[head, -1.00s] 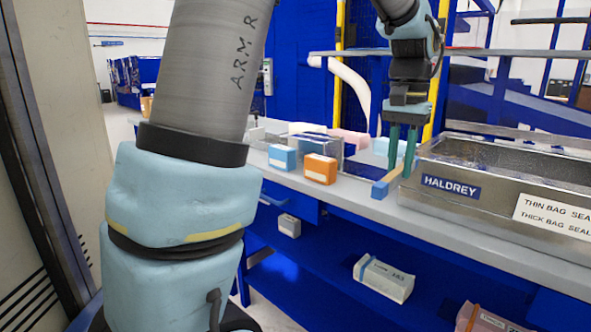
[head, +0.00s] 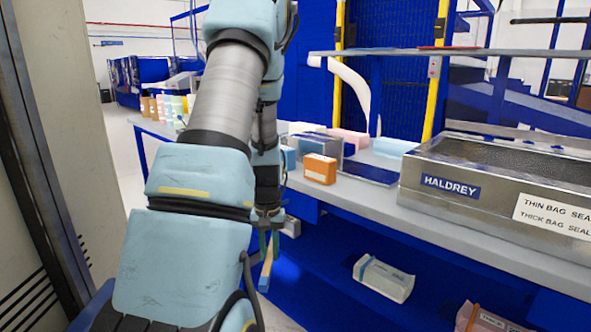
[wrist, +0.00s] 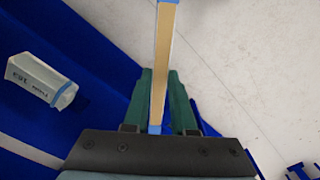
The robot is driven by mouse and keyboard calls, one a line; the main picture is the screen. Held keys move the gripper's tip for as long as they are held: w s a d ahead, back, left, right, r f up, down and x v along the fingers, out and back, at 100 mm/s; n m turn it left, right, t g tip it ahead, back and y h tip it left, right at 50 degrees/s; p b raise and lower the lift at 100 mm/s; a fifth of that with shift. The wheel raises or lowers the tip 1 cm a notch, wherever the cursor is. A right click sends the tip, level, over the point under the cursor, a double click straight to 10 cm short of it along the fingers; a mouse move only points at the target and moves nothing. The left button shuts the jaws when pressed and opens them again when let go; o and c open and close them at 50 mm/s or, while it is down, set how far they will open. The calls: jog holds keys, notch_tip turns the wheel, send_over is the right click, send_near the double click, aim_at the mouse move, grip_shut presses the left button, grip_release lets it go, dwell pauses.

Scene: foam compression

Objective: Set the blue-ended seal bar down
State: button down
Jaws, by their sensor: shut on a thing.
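The seal bar (head: 266,268) is a thin tan strip with a blue end. My gripper (head: 268,242) is shut on it in front of the bench, below the bench top's level. In the head view the bar points down and slightly left, its blue end lowest. In the wrist view the bar (wrist: 162,60) runs up from between the green fingers of my gripper (wrist: 160,82), with blue at the top edge and near the palm. Pale floor and the blue lower shelf lie behind it, and nothing visible supports it.
The steel HALDREY sealer (head: 450,187) stands on the grey bench top (head: 375,202). An orange box (head: 320,170) and several other boxes stand left of it. A white carton (head: 384,278) lies on the blue lower shelf (head: 325,262); it also shows in the wrist view (wrist: 38,78).

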jog(key=shift+n, duration=0.4)
jog(key=a+f, duration=0.1)
jog(key=w+a+f, duration=0.1)
jog(key=a+f, duration=0.1)
jog(key=shift+a+f, duration=0.1)
jog(key=shift+f, duration=0.05)
jog(key=shift+w, duration=0.1)
jog(key=s+f+p, duration=0.1)
jog(key=s, duration=0.1)
jog(key=s+f+p, duration=0.1)
jog(key=s+f, duration=0.1)
jog(key=shift+s+f+p, duration=0.15)
jog(key=shift+s+p, duration=0.15)
jog(key=shift+s, duration=0.1)
